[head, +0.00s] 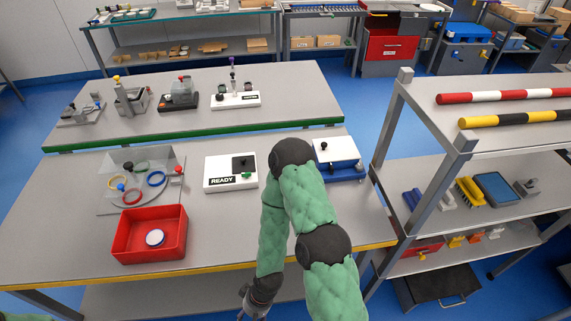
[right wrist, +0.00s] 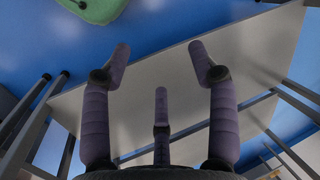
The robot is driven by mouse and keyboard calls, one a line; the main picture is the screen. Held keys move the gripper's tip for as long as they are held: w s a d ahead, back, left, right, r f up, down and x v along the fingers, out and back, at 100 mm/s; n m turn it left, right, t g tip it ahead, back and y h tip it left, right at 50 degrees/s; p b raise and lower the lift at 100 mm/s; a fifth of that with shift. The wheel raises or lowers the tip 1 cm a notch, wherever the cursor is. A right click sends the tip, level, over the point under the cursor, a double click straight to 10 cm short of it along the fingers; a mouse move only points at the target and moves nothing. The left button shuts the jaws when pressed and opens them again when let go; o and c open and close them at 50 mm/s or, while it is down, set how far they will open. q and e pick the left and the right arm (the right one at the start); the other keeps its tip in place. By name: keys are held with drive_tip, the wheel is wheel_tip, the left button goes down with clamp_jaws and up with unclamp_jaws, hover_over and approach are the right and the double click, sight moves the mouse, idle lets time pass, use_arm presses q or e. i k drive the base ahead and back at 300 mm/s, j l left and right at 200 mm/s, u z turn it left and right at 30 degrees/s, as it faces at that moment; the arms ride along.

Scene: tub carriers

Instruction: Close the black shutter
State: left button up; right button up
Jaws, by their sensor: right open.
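A white box (head: 216,165) labelled READY stands on the near table. A black square panel (head: 243,162), the likely black shutter, lies on its right half, and a green knob (head: 247,175) sits at its front edge. I cannot tell how far the panel is shifted. My right arm reaches up just right of the box and bends down again. My right gripper (head: 252,312) is low in front of the table, partly cut off by the bottom edge. In the right wrist view its fingers (right wrist: 160,75) are spread with nothing between them. My left gripper is not in view.
A red bin (head: 128,248) holding a white round piece (head: 155,238) stands left of the box. A grey tray with coloured rings (head: 157,179) is behind it. A blue-based white device (head: 340,155) stands to the right, beside a metal shelf (head: 440,190).

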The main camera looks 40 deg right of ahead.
sight(244, 163)
drive_tip(key=j+z, duration=0.15)
drive_tip(key=z, duration=0.8)
